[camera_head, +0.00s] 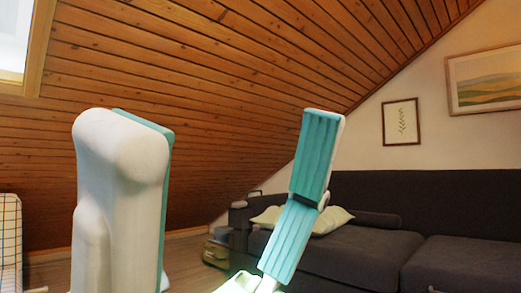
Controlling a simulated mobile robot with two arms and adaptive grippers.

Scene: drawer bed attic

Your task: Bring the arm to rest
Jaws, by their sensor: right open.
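My right gripper (225,130) is raised close in front of the camera with its fingers pointing up. It is open, with a wide gap between two white fingers that have teal pads. One finger stands large at the left of the picture, and the other, jointed and slightly tilted, stands right of the middle. Nothing is held between them. The gripper's base is cut off by the lower edge. My left gripper is not in view.
A dark sofa (370,258) with a pale cushion (335,218) stands behind at the right. A bag (216,248) sits on the floor beside it. The wooden ceiling (200,60) slopes overhead. A checkered item (10,240) is at the far left edge. Two framed pictures hang on the wall.

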